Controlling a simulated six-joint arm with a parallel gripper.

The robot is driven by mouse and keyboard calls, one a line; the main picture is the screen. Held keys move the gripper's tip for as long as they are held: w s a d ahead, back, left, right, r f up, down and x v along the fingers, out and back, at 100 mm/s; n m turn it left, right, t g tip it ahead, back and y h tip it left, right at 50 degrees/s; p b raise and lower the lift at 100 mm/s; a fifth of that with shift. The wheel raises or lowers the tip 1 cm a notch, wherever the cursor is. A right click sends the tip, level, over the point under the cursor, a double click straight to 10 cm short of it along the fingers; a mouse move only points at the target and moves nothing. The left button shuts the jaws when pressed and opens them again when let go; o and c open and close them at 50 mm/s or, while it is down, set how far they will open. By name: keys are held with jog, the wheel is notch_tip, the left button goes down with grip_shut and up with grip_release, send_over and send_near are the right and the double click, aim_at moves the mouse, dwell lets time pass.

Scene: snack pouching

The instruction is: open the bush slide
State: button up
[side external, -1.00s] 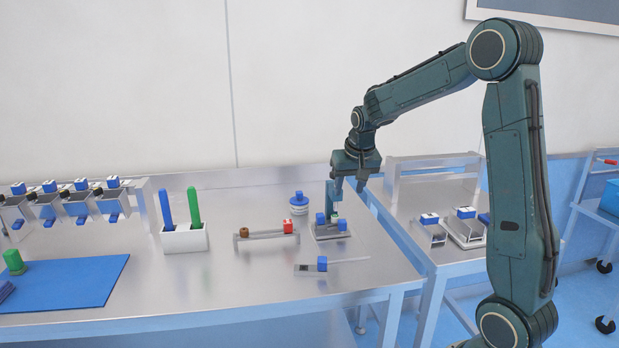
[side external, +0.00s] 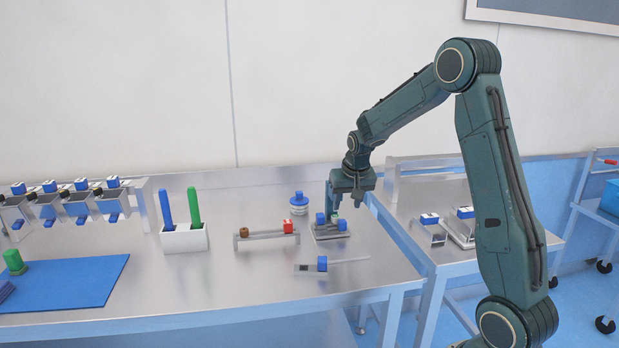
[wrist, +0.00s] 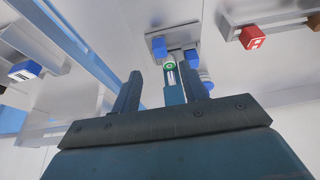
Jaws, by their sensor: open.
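My gripper (side external: 347,199) is open and empty, pointing down just above a small grey fixture (side external: 331,234) with blue blocks and a dark teal upright. No part carries a readable bush slide label. A row of grey hoppers (side external: 76,206) with blue tabs stands at the far left, well away from my gripper. A grey rail (side external: 262,237) with a brown piece and a red block lies left of the fixture.
A flat piece with a blue block (side external: 322,264) and a thin rod lies near the front edge. A white holder (side external: 184,238) holds a blue and a green stick. A blue-capped round container (side external: 299,203) stands behind. A blue mat (side external: 70,284) lies at left. A side table (side external: 455,249) stands right.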

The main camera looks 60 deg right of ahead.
aim_at(343, 221)
jog(key=shift+x, duration=4.1)
jog(key=shift+c, duration=0.2)
grip_shut()
